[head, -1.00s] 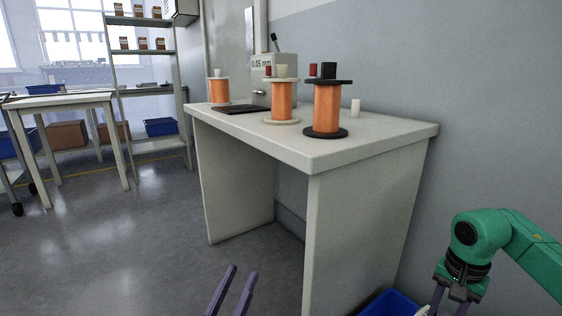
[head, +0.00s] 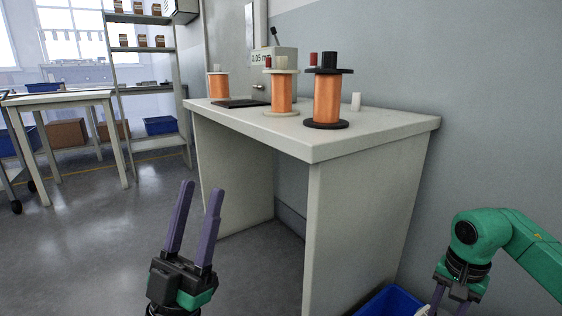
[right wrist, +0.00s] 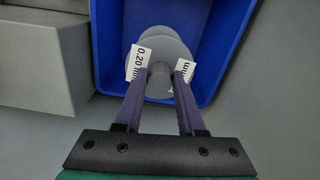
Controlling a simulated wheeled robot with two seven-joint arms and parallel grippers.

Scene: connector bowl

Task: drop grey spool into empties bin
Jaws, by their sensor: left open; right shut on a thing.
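The grey spool (right wrist: 162,40) shows in the right wrist view, between the fingers of my right gripper (right wrist: 161,76). A white label reading 0.20 mm is on it, partly covered by the fingers. The blue empties bin (right wrist: 226,40) lies beneath and around the spool in that view; the spool is over its opening. In the head view the bin (head: 388,302) shows at the bottom edge, mostly cut off, beside my right gripper (head: 447,302). My left gripper (head: 201,188) is open and empty, fingers pointing up, in front of the table.
A pale worktable (head: 330,145) stands in the middle, with a black-ended copper spool (head: 328,98), a cream-ended one (head: 281,93) and another copper spool (head: 217,87) on it. A shelf (head: 148,85) and a smaller table (head: 60,99) stand at left. Floor at lower left is clear.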

